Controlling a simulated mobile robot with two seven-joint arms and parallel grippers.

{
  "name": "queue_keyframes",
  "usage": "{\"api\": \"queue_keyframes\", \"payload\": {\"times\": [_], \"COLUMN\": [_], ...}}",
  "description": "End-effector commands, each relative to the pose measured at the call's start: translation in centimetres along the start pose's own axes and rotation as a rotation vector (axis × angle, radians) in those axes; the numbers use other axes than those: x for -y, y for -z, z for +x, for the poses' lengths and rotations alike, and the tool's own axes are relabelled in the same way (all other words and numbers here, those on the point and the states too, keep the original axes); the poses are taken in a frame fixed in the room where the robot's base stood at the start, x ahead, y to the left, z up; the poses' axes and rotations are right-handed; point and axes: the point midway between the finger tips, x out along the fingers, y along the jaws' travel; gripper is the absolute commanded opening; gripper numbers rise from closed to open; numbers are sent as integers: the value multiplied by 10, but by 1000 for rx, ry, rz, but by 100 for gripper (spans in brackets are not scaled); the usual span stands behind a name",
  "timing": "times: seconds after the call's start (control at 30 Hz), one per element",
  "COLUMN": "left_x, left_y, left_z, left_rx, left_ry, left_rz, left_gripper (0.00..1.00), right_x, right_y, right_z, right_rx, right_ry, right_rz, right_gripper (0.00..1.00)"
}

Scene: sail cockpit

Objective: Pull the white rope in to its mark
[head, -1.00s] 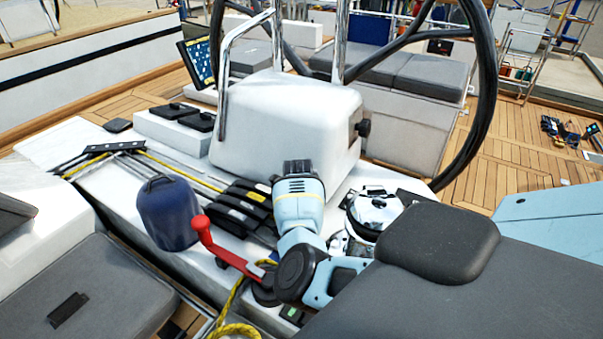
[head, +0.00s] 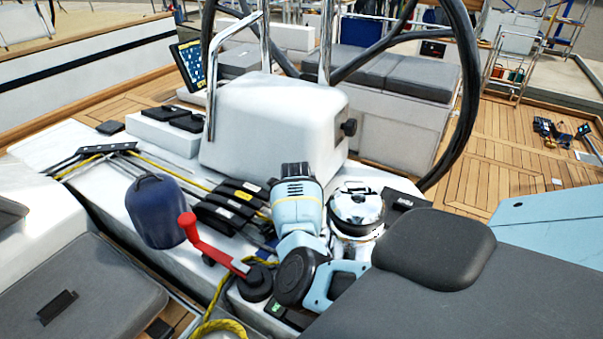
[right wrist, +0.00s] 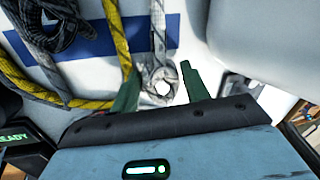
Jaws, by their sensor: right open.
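The white rope (right wrist: 158,28) shows in the right wrist view as a pale, grey-flecked line running down to a ring-like eye (right wrist: 161,82). My right gripper (right wrist: 160,84) is open, with its green fingers on either side of the eye in the picture. I cannot tell whether they touch it. In the head view my own arm hides this gripper and the white rope's eye. I cannot make out a mark on the rope. My left gripper is not in view.
A yellow rope (right wrist: 117,35) hangs left of the white rope, near a dark coil (right wrist: 62,22). In the head view a chrome winch (head: 357,208), red handle (head: 215,252), black clutches (head: 235,205) and dark blue cover (head: 158,210) crowd the ledge. The steering wheel (head: 468,100) stands behind.

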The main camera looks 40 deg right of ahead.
Motion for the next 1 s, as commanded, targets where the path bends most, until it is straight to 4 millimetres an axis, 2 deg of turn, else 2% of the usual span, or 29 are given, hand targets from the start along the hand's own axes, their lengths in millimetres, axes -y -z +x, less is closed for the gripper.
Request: {"api": "queue_keyframes", "payload": {"times": [0.17, 0.6, 0.77, 1.0], "left_x": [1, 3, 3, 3], "left_y": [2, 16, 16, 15], "left_z": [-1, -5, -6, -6], "left_rx": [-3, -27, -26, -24], "left_ry": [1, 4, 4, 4], "left_rz": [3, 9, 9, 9], "left_gripper": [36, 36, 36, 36], "right_x": [1, 1, 0, 0], "right_y": [-1, -1, 0, 0], "right_z": [-7, -70, -78, -78], "right_rx": [3, 3, 1, 0], "right_ry": [2, 2, 0, -1], "right_rz": [0, 1, 0, 0], "right_gripper": [46, 46, 46, 46]}}
